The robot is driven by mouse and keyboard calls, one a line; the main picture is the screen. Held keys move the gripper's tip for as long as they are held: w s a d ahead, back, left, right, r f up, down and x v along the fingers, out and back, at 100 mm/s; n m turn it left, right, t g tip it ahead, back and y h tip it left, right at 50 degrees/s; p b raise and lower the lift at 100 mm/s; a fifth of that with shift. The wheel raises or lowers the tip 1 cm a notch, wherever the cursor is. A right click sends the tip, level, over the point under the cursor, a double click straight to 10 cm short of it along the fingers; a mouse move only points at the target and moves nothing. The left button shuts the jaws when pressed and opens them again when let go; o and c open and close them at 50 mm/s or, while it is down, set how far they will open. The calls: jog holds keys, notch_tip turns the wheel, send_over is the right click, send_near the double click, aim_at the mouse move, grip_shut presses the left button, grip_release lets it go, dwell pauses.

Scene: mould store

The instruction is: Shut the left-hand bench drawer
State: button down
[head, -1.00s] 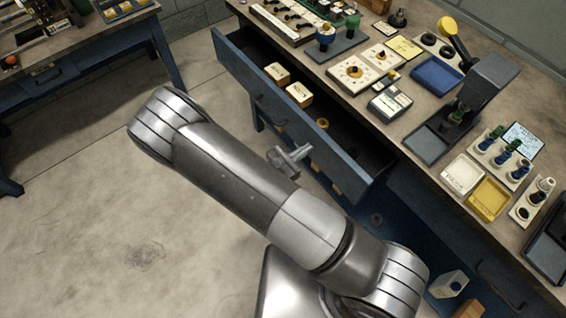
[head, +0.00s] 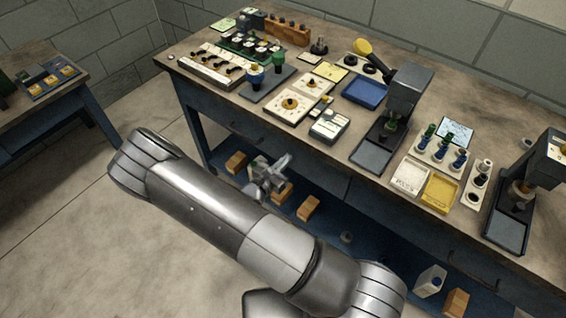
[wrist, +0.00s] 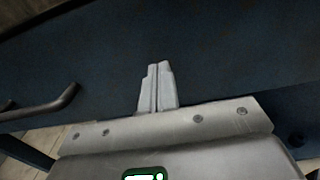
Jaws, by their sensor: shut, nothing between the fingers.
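The left-hand drawer (head: 312,166) is a dark blue front under the bench top, and in the head view it looks flush with the bench. Its inside is hidden. Its dark bar handle (wrist: 50,106) shows at the left of the wrist view. My gripper (head: 286,161) is in front of the drawer, with its fingers together and empty. In the wrist view the fingertips (wrist: 156,66) point at the blue front, to the right of the handle. I cannot tell whether they touch it.
The bench top (head: 330,165) holds trays, dials and presses. Another bench (head: 90,95) stands at the left. The floor (head: 60,240) between is clear.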

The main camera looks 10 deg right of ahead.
jog(key=shift+w+d, duration=0.2)
jog(key=shift+w, duration=0.05)
jog(key=v, duration=1.4)
jog(key=shift+s+a, duration=0.25)
jog(key=shift+r, duration=0.15)
jog(key=s+d+r+m+g+y, duration=0.2)
jog(key=d+r+m+g, duration=0.4)
jog(key=r+m, duration=0.25)
jog(key=s+d+r+m+g+y, duration=0.2)
jog(key=d+r+m+g, duration=0.45)
jog(key=r+m, duration=0.2)
jog(key=s+d+r+m+t+y, duration=0.1)
jog(key=s+r+m+y, duration=0.3)
jog(key=r, duration=0.5)
jog(key=s+d+r+m+t+y, duration=0.2)
jog(key=s+r+m+t+y, duration=0.2)
jog(key=r, duration=0.6)
jog(key=shift+s+d+m+y, duration=0.3)
jog(key=shift+s+m+y, duration=0.1)
jog(key=shift+s+m, duration=0.65)
